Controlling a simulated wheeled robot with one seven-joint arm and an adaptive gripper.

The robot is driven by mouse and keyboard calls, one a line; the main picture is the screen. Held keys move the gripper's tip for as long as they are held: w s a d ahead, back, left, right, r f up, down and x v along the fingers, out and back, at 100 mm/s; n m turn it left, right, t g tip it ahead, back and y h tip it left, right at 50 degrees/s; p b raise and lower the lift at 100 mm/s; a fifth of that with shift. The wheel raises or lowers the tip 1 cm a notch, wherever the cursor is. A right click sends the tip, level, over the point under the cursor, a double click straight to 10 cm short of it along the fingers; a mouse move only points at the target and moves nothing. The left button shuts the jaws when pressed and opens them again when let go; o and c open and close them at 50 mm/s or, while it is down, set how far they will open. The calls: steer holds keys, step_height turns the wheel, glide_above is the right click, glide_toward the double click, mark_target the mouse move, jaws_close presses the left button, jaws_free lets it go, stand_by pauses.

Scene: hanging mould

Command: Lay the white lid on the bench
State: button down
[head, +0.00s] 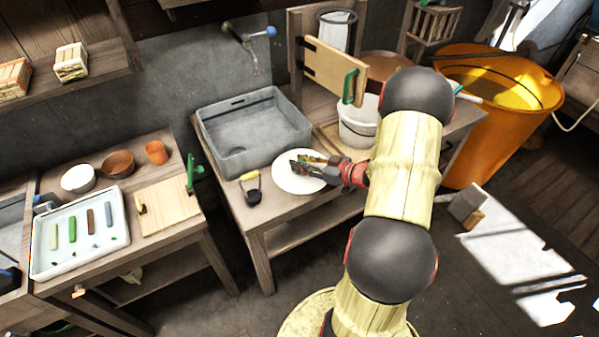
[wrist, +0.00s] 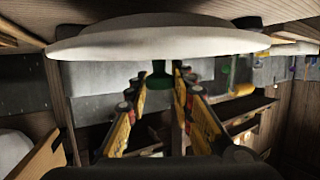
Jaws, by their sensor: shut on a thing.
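The white lid (head: 289,183) is a round, pale disc at the front of the wooden bench (head: 285,215), just before the grey basin. It looks roughly level. In the wrist view the lid (wrist: 150,42) spans the top, with its green knob (wrist: 160,76) between my fingertips. My gripper (head: 314,163) reaches in from the right and is shut on the knob; in the wrist view the gripper (wrist: 161,84) shows its two yellow-and-black fingers. The lid is very close to the bench top; I cannot tell whether it touches. My fingers hide part of the lid.
A black item with a yellow handle (head: 250,186) lies left of the lid. The grey basin (head: 252,135) stands behind it. A white bucket (head: 357,130) and an upright board with a green handle (head: 328,68) stand at the back right. Another table holds a white tray (head: 80,264).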

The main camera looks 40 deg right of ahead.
steer(key=shift+w+f+b, duration=0.25)
steer(key=shift+f+b, duration=0.3)
steer(key=shift+f, duration=0.5)
steer(key=shift+w+f+b, duration=0.25)
steer(key=shift+f+b, duration=0.25)
steer(key=shift+f, duration=0.5)
steer(key=shift+f, duration=0.15)
steer(key=c, duration=1.5)
jaws_free()
steer(key=shift+c, duration=0.2)
